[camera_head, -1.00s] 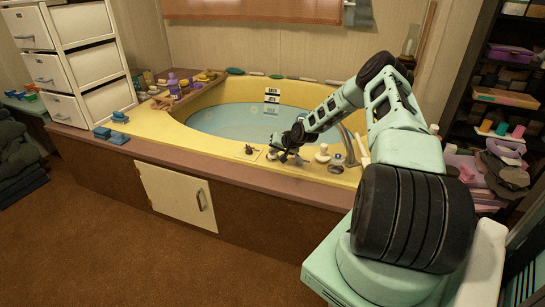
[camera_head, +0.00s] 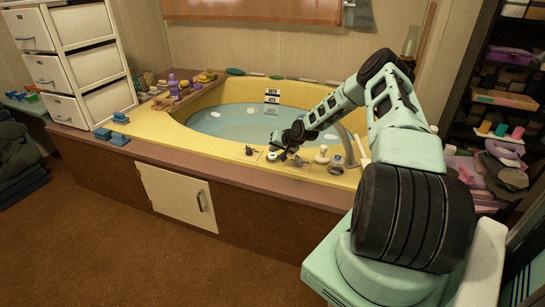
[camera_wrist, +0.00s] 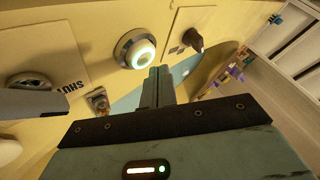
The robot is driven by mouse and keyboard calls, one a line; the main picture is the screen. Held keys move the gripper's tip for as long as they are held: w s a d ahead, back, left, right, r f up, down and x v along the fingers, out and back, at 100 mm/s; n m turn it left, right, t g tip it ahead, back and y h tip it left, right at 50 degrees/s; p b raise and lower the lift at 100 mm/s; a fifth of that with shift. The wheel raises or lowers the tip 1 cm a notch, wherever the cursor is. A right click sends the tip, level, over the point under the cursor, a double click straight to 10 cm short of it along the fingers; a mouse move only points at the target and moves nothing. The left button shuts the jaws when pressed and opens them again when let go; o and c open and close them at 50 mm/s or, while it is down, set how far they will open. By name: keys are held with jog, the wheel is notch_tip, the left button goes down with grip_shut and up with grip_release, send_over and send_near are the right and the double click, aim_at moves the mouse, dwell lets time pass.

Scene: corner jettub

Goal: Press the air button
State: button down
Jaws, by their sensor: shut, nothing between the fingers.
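A round button (camera_wrist: 137,50) with a glowing pale green ring and a light centre sits on the yellow tub deck in the wrist view. I take it for the air button. It also shows as a small pale disc (camera_head: 272,156) on the tub's front rim in the head view. My gripper (camera_wrist: 160,72) is shut and empty, its fingertips just beside the button, to its lower right in the wrist view. The gap between tips and button is hard to judge. My gripper (camera_head: 277,146) shows small and dark in the head view, close above the button.
A dark knob (camera_wrist: 194,40) is on a plate to the right of the button, and another round fitting (camera_wrist: 30,82) near "SHUT" lettering is to the left. A curved faucet (camera_head: 347,146) stands right of my gripper. The filled tub (camera_head: 240,122) lies behind.

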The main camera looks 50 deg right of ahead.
aim_at(274, 156)
jog(key=shift+r, duration=0.1)
notch_tip(274, 156, up, 6)
jog(key=p, duration=0.4)
dwell(0.6)
